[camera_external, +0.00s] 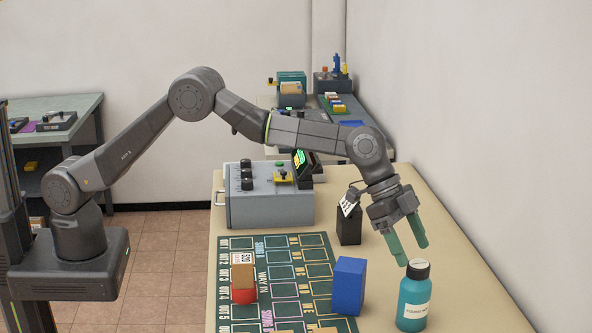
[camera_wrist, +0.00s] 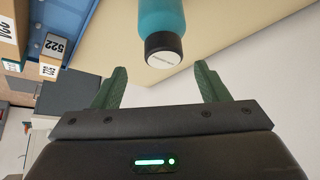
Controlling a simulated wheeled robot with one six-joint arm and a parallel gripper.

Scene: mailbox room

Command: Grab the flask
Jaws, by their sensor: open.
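The flask (camera_external: 413,300) is a teal bottle with a black cap and a white label. It stands upright near the right front of the table. In the wrist view the flask (camera_wrist: 161,18) shows at the top centre, its cap towards me and its lower part cut off. My gripper (camera_external: 412,254) has green fingers and is open just above and behind the flask's cap. In the wrist view the two fingers (camera_wrist: 159,77) are spread apart with nothing between them, and the cap lies ahead of the gap.
A brown block (camera_external: 243,277) sits on a red piece at the mat's left. A black holder (camera_external: 349,226) and a grey control box (camera_external: 268,208) stand behind. A wall (camera_external: 500,130) borders the table's right.

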